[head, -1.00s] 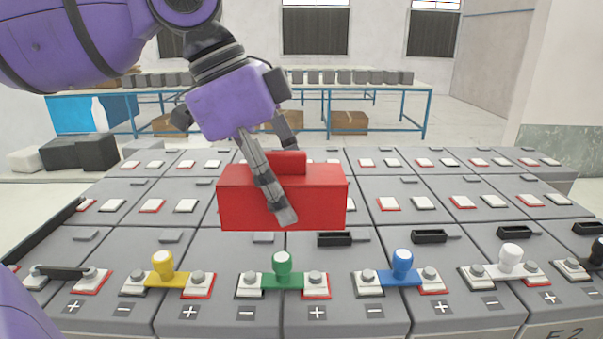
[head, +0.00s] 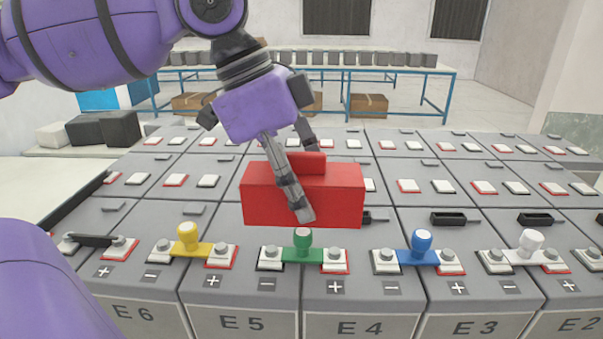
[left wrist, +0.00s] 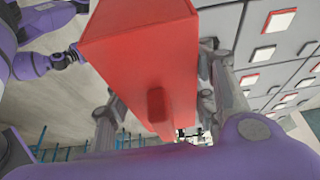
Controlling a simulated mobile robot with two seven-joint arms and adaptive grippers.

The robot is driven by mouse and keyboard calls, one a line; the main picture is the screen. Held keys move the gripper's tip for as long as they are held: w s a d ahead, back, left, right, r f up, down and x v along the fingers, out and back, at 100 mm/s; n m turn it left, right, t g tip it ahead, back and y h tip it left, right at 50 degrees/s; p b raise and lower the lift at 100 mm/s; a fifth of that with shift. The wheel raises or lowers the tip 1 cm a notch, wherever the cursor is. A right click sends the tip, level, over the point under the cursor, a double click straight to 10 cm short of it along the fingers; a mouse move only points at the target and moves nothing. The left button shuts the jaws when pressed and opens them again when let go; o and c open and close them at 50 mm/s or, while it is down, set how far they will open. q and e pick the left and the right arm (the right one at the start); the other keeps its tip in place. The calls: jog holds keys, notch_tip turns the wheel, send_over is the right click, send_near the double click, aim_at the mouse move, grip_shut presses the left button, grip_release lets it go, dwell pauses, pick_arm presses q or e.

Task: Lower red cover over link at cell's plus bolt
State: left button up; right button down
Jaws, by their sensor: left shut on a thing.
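The red cover (head: 268,205) is a box with a raised handle (head: 308,162) on top; it also fills the middle of the left wrist view (left wrist: 150,50). My left gripper (head: 306,190) is shut on it, one finger across its near side, the other mostly hidden behind. The cover hangs in the air, roughly level, behind and above the green-handled link (head: 303,252). That link bridges E5's minus bolt (head: 270,254) and E4's plus bolt (head: 334,255). A yellow link (head: 188,244), a blue link (head: 421,250) and a white link (head: 529,246) bridge neighbouring cells. My right gripper is not in view.
The grey cells stand in rows, with E6 to E2 labelled in front. Black open pieces (head: 448,219) lie behind the front bolts. A dark bar (head: 85,240) sits on E6's plus bolt. Blue-framed tables (head: 345,75) stand at the back. Space above the front row looks clear.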

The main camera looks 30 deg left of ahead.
aim_at(265, 172)
pick_arm(q)
jog(key=shift+f, duration=4.6)
jog(key=o, duration=1.2)
jog(key=shift+o, duration=0.2)
jog(key=shift+a+r, duration=0.15)
jog(key=shift+r, duration=0.45)
jog(key=v, duration=1.1)
jog(key=shift+s+f, duration=0.1)
jog(key=shift+s, duration=0.05)
